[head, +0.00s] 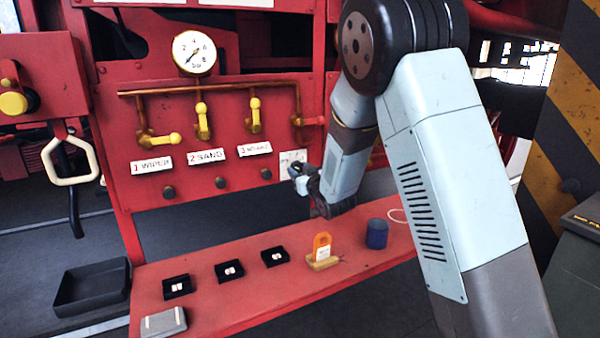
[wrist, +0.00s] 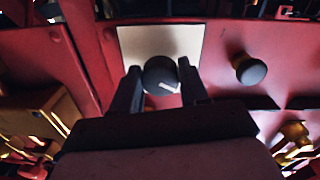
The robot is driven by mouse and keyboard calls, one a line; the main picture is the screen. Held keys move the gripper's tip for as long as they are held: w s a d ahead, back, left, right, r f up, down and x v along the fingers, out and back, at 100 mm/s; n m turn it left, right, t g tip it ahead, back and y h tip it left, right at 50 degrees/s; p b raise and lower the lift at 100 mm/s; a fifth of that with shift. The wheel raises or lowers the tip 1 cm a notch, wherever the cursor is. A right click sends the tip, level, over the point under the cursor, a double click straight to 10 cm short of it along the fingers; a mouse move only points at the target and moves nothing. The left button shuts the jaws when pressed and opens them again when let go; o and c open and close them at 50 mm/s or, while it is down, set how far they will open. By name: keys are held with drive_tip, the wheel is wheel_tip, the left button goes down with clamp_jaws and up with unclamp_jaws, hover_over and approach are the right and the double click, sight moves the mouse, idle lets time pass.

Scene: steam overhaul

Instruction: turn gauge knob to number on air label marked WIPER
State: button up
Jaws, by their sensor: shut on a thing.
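The dark round knob (wrist: 160,74) sits on a white plate (wrist: 132,42) in the wrist view, with a short white pointer line on its face. My gripper (wrist: 160,80) has one finger on each side of the knob and is shut on it. In the head view my gripper (head: 299,173) is at the white plate (head: 290,157) on the red panel, and hides the knob there. The label marked WIPER (head: 152,166) reads "1 WIPER" and is leftmost of the row. The knob plate's markings are too small to read.
The labels "2 SAND" (head: 206,156) and a blurred "3" (head: 254,149) hang right of it, below brass valves. A pressure gauge (head: 194,53) is above. The red shelf (head: 235,305) below holds small black trays, an orange tag on a block, and a blue cup (head: 376,234).

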drive_tip(key=c, duration=0.4)
drive_tip(key=shift+m, duration=0.4)
drive_tip(key=m, duration=0.3)
drive_tip(key=shift+m, duration=1.9)
drive_tip(key=o, duration=1.1)
drive_tip(key=shift+s+r, duration=0.1)
drive_tip(key=shift+s, duration=0.05)
